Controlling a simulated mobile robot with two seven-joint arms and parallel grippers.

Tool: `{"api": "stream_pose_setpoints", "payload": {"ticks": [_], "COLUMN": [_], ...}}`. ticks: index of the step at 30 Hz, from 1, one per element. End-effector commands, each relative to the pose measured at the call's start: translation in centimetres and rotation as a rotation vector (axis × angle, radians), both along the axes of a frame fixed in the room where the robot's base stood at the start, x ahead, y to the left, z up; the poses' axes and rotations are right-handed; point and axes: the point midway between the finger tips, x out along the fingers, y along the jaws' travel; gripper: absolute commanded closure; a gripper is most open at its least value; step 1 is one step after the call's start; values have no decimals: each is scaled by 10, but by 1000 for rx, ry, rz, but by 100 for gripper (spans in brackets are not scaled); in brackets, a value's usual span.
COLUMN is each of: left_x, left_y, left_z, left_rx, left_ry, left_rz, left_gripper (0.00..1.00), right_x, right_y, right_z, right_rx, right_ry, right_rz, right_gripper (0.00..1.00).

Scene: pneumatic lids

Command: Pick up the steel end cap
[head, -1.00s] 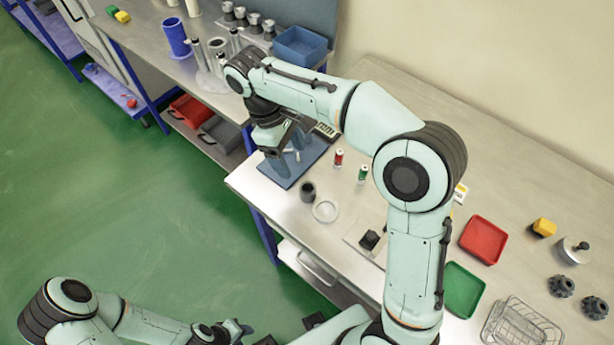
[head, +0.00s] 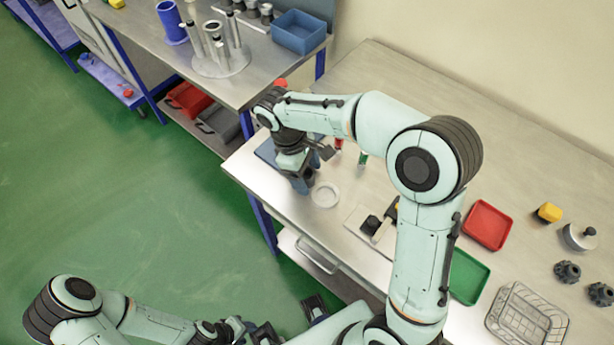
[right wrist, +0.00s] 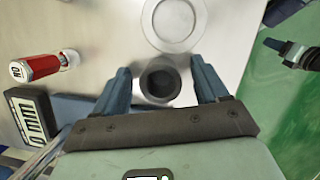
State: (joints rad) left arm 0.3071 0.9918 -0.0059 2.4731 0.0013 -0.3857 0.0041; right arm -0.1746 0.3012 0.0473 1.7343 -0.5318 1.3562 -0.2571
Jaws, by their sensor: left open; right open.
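The steel end cap (right wrist: 160,82) appears to be the grey round piece with a dark hollow in the right wrist view, standing upright on the table. My right gripper (right wrist: 161,84) is open, with one finger on either side of it; I cannot tell whether they touch it. In the head view my right gripper (head: 304,187) points down near the table's left edge and hides the cap. My left gripper (head: 290,320) is open and empty low in the head view, away from the cap.
Red tray (head: 486,225), green tray (head: 468,277) and wire basket (head: 527,317) lie further right.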

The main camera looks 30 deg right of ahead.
Motion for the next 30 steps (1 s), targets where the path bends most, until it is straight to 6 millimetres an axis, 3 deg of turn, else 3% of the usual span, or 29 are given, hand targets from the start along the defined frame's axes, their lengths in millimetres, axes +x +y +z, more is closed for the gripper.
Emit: {"api": "stream_pose_setpoints", "payload": {"ticks": [6, 12, 13, 23, 30], "left_x": [0, 0, 0, 1, 3], "left_y": [0, 0, 0, 0, 0], "left_z": [0, 0, 0, 1, 6], "left_rx": [0, 0, 0, 0, 0], "left_ry": [0, 0, 0, -1, -3], "left_rz": [0, 0, 0, 0, 0], "left_gripper": [57, 57, 57, 57, 57], "right_x": [0, 0, 0, 0, 1], "right_y": [0, 0, 0, 0, 1], "right_z": [0, 0, 0, 4, 32], "right_rx": [1, 0, 0, 1, 1], "right_ry": [-1, 0, 0, -2, -5], "right_rz": [0, 0, 0, 0, 0], "right_gripper": [30, 95, 98, 98, 98]}}
